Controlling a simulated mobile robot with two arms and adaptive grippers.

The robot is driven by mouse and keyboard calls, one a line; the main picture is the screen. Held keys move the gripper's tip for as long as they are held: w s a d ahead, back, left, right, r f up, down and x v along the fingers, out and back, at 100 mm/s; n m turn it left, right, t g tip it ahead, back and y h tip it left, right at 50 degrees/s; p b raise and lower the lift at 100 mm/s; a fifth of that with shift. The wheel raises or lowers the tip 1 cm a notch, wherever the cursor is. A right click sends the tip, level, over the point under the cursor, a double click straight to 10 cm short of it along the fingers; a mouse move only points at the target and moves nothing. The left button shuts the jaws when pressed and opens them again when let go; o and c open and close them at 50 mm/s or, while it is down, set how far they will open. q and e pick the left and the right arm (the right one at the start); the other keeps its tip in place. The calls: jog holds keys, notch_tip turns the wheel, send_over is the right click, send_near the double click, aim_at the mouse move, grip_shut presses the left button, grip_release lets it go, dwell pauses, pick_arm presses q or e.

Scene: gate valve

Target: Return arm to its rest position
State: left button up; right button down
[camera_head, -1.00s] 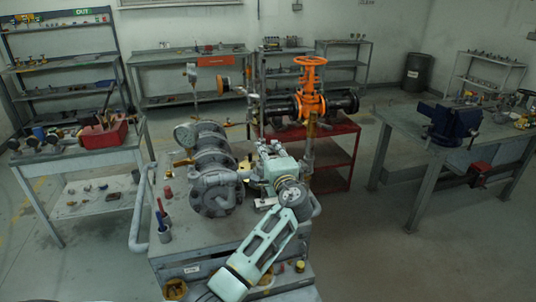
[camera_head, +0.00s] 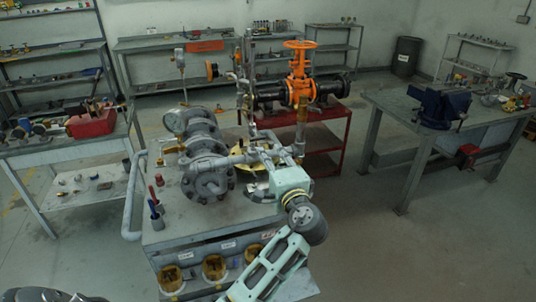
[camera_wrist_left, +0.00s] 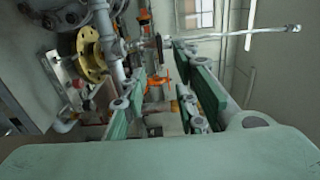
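My left arm reaches up from the bottom of the head view, over the front right of the grey workbench (camera_head: 205,232). My left gripper (camera_head: 268,160) points away, close to the grey flanged pipe assembly (camera_head: 209,181); its fingertips blend into the pipework there. In the left wrist view my left gripper (camera_wrist_left: 160,72) has its two green fingers apart, with nothing held between them. An orange gate valve with a handwheel (camera_head: 300,77) stands behind on dark pipe. In the wrist view, orange parts show beyond the fingers.
A red shelf cart (camera_head: 325,137) stands behind the workbench. A table with a blue vise (camera_head: 443,106) is on the right. A side table with a red toolbox (camera_head: 92,122) is on the left. Open floor lies at front right.

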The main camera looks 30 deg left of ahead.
pick_arm(q)
jog(key=shift+f, duration=0.1)
dwell(0.4)
jog(key=d+f+m+g+h+b, duration=0.1)
jog(key=d+f+h, duration=0.15)
jog(key=f, duration=0.85)
jog(key=d+f+m+h, duration=0.1)
jog(key=f+m+h, duration=0.15)
jog(key=f, duration=0.85)
jog(key=s+d+f+n+g+h, duration=0.1)
jog(key=s+f, duration=0.3)
jog(key=f, duration=0.4)
jog(key=s+d+f+g+h+b, duration=0.1)
jog(key=s+f+h, duration=0.15)
jog(key=f, duration=0.55)
jog(key=s+d+f+n+g+h, duration=0.1)
jog(key=s+d+f, duration=0.1)
jog(key=s+f, duration=0.45)
jog(key=s+d+f+n+g+h+b, duration=0.1)
jog(key=s+d+f+n+g+h, duration=0.2)
jog(key=s+f, duration=1.45)
jog(key=s+f+n+g, duration=0.2)
jog(key=s+f, duration=0.2)
jog(key=s, duration=0.8)
jog(key=s+f+n+g+h+b, duration=0.1)
jog(key=s+f, duration=0.3)
jog(key=s, duration=0.7)
jog(key=shift+s+f+n+g, duration=0.35)
jog(key=shift+f+n+g, duration=0.05)
jog(key=shift+n, duration=0.25)
